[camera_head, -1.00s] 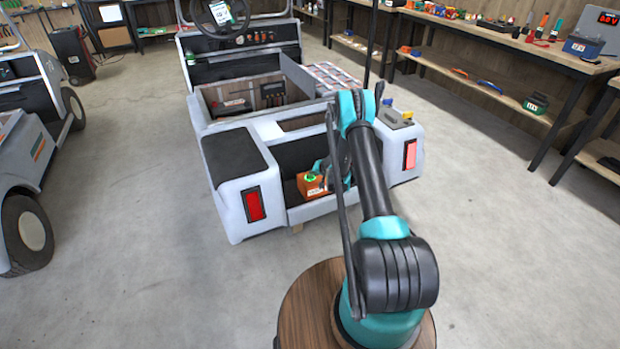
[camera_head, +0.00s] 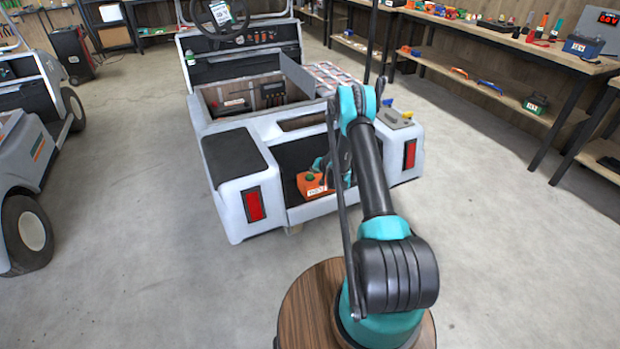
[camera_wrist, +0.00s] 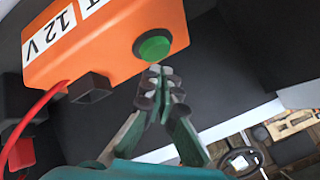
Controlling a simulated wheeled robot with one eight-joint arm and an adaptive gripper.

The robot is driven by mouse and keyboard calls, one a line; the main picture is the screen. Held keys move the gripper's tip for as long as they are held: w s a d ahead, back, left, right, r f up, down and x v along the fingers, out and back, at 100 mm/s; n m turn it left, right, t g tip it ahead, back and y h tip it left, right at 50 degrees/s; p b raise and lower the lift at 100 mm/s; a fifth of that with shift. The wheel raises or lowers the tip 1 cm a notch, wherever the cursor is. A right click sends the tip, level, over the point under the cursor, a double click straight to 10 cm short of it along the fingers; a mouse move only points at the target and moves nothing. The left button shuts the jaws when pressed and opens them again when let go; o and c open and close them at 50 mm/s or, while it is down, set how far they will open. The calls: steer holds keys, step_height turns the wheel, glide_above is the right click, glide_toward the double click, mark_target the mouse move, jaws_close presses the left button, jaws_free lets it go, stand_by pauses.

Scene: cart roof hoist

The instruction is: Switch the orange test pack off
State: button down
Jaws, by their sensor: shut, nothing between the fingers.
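The orange test pack (camera_head: 309,184) sits in the open rear bay of the white cart. In the wrist view the orange test pack (camera_wrist: 100,45) fills the upper left, with white labels, one reading 12 V. A round green button (camera_wrist: 154,45) is on its face and looks dull, not glowing. My gripper (camera_wrist: 161,72) is shut and empty, its fingertips just below the button in the picture; I cannot tell whether they touch it. In the head view my gripper (camera_head: 320,165) is small and partly hidden at the pack's upper right.
The white cart (camera_head: 234,205) has red rear lights and a raised rear edge around the bay. A red cable (camera_wrist: 25,122) runs beside the pack. Workbenches with tools (camera_head: 500,40) line the right; another cart (camera_head: 30,160) stands left. The floor between is clear.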

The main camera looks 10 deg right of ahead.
mark_target(313, 176)
steer(key=shift+r, duration=2.95)
